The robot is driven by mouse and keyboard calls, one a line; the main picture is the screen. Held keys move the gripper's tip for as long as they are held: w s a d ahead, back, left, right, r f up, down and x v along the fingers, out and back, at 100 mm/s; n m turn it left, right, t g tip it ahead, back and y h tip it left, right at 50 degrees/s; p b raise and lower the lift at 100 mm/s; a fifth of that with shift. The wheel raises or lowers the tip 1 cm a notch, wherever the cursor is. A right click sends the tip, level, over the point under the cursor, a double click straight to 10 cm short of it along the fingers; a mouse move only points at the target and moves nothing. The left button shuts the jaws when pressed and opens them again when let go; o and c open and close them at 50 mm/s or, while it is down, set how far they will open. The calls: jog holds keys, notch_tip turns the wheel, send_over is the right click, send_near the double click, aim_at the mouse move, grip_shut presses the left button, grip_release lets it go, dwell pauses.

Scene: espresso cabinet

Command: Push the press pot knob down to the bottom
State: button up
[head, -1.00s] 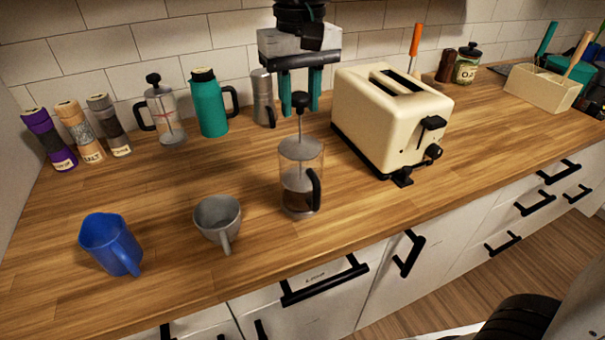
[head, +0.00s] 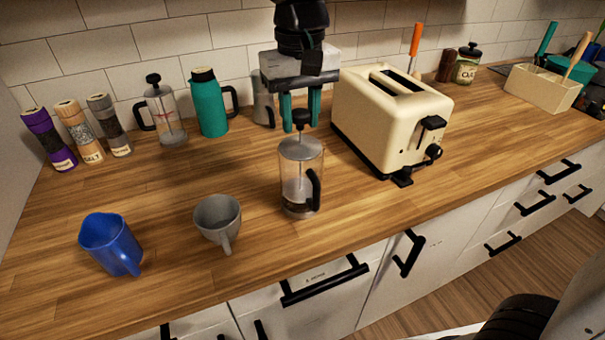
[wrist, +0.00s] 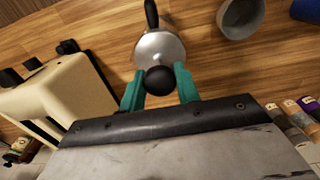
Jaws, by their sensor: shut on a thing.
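The press pot (head: 300,178) is a clear glass pot with a grey lid and a black handle, standing upright on the counter. Its black knob (head: 301,116) is on a short stretch of rod above the lid. The plunger disc is low in the glass, near the dark contents; the exact gap is hard to see. My gripper (head: 301,122) comes from above with its teal fingers on either side of the knob, shut on it. In the wrist view, the knob (wrist: 159,80) sits between the fingertips, above the round lid (wrist: 158,48).
A cream toaster (head: 390,120) stands close on the right. A grey mug (head: 217,218) and a blue mug (head: 108,243) are at the left front. Behind are a second press pot (head: 164,115), a teal flask (head: 208,103) and a metal pot (head: 264,102). Counter in front is clear.

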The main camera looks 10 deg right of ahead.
jog(key=shift+f, duration=1.35)
jog(key=o, duration=1)
jog(key=shift+o, duration=0.2)
jog(key=shift+r, duration=0.15)
jog(key=shift+r, duration=3.95)
